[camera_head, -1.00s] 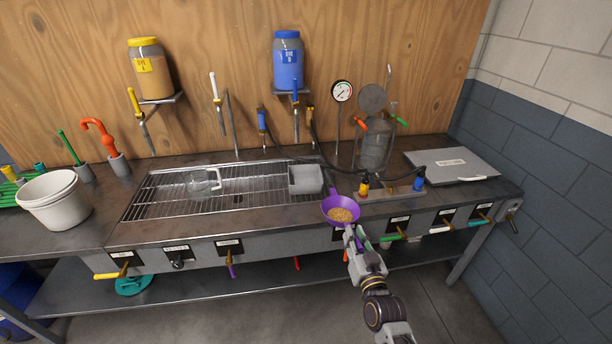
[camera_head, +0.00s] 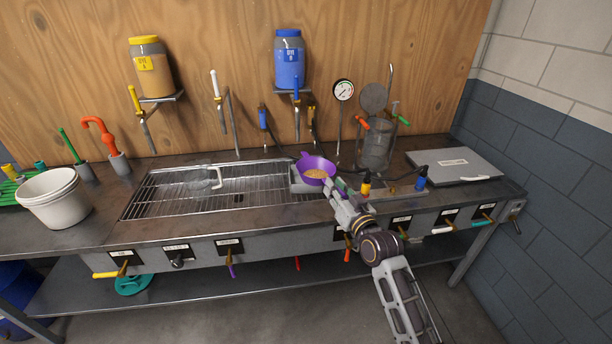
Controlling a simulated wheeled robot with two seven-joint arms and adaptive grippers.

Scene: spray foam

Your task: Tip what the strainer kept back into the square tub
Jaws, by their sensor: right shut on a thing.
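The purple strainer (camera_head: 325,163) holds a layer of tan grains (camera_head: 316,174). My right gripper (camera_head: 333,186) is shut on the strainer at its near right side. The strainer is about level, its bowl over the right part of the grey square tub (camera_head: 297,186) and hiding much of it. Whether the strainer touches the tub's rim cannot be told. The tub sits at the right end of the wire rack. My left gripper is not in view.
The wire rack (camera_head: 180,203) carries a clear jug (camera_head: 203,180) lying toward its left. A block with yellow and blue valves (camera_head: 392,188) and a glass vessel (camera_head: 375,150) stand right of the tub. A white bucket (camera_head: 55,197) stands far left.

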